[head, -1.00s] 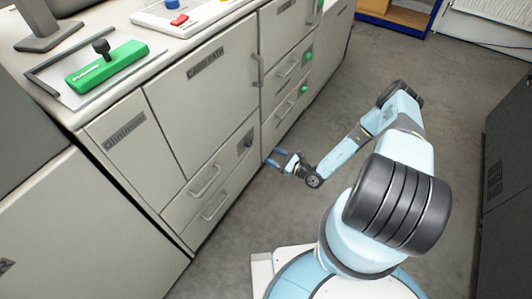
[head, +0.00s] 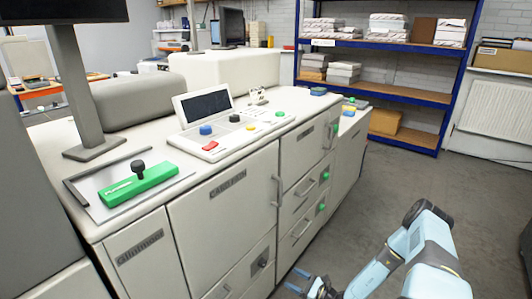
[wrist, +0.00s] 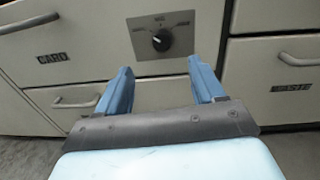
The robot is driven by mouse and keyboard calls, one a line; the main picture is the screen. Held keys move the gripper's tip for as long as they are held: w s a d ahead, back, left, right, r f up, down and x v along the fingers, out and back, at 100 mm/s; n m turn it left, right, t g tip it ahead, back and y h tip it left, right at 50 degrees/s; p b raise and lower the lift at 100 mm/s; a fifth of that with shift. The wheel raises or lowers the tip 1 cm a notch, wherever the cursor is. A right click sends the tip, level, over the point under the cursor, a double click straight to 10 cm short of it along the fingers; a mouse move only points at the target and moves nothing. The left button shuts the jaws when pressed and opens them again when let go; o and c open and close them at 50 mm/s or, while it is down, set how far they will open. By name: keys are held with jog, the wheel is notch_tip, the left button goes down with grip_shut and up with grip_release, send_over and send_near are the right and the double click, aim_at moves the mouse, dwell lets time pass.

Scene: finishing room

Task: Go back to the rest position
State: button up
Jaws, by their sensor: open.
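My gripper (head: 310,284) is at the bottom of the head view, low in front of the cabinet's drawers, with my light blue arm reaching in from the right. In the wrist view my gripper (wrist: 157,90) shows two blue fingers spread wide with nothing between them. Beyond the fingers is a black rotary knob (wrist: 161,40) on a grey plate on the cabinet front. The fingers appear apart from the knob and the drawer handles.
Blue shelving (head: 407,91) with stacked packs stands at the back. Grey floor (head: 400,180) lies open right of the cabinet.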

jog(key=d+r+n+g+h, duration=0.2)
jog(key=r+n+g, duration=0.55)
jog(key=r, duration=1.25)
jog(key=d+r+n+g+h, duration=0.15)
jog(key=r+n+g, duration=0.6)
jog(key=r, duration=1.35)
jog(key=s+d+r+n+t+h, duration=0.3)
jog(key=s+r+n+t+h, duration=0.1)
jog(key=s+r, duration=0.9)
jog(key=s+d+r+n+t+h, duration=0.3)
jog(key=s+r+n+t+h, duration=0.2)
jog(key=s+r, duration=0.8)
jog(key=shift+d+r+t+h, duration=0.15)
jog(key=shift+r+t+h, duration=0.45)
jog(key=shift+r+h, duration=0.5)
